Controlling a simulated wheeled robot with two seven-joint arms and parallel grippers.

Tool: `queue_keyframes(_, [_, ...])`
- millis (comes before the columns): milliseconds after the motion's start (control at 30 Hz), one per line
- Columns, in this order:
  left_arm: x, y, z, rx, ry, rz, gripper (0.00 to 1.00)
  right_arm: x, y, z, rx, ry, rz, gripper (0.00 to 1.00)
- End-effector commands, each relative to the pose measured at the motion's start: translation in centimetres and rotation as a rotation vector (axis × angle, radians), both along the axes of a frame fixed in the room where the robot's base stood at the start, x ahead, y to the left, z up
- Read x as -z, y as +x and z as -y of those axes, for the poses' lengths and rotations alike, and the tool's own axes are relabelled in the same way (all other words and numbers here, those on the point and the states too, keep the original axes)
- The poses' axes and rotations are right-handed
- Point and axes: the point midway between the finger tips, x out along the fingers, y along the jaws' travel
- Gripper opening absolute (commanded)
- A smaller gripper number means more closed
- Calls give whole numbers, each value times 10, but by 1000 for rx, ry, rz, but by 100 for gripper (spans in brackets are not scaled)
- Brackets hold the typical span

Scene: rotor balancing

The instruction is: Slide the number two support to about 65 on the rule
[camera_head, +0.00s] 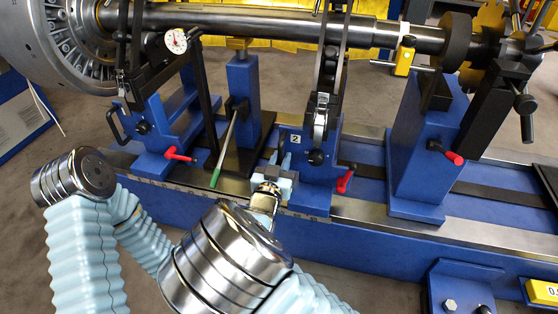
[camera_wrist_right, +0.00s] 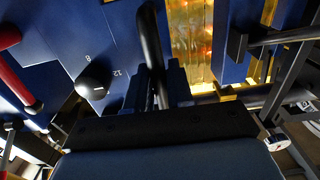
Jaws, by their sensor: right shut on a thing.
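The number two support (camera_head: 320,175) is a blue stand with a white "2" plate, upright on the bed in the middle of the head view. My right gripper (camera_head: 284,164) is at its left side, shut on its handle. In the right wrist view the black curved handle (camera_wrist_right: 151,50) runs between the dark fingers (camera_wrist_right: 158,88). The rule (camera_head: 205,190) is a thin marked strip along the front edge of the bed; its figures are too small to read, and my arm covers part of it. My left gripper is not in view.
Another blue support (camera_head: 165,130) stands to the left and a blue pedestal (camera_head: 425,150) to the right. A green-handled rod (camera_head: 225,150) leans left of my gripper. Red-knobbed levers (camera_head: 345,182) stick out in front. The shaft (camera_head: 260,22) runs overhead. Bare rail shows between support and pedestal.

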Motion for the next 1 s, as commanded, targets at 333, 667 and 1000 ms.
queue_keyframes(333, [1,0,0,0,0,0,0,0,-2,9,10,0,0,0])
queue_keyframes(667, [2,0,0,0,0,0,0,0,-3,14,11,-2,0,0])
queue_keyframes(1000, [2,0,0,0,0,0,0,0,-4,18,12,-1,1,0])
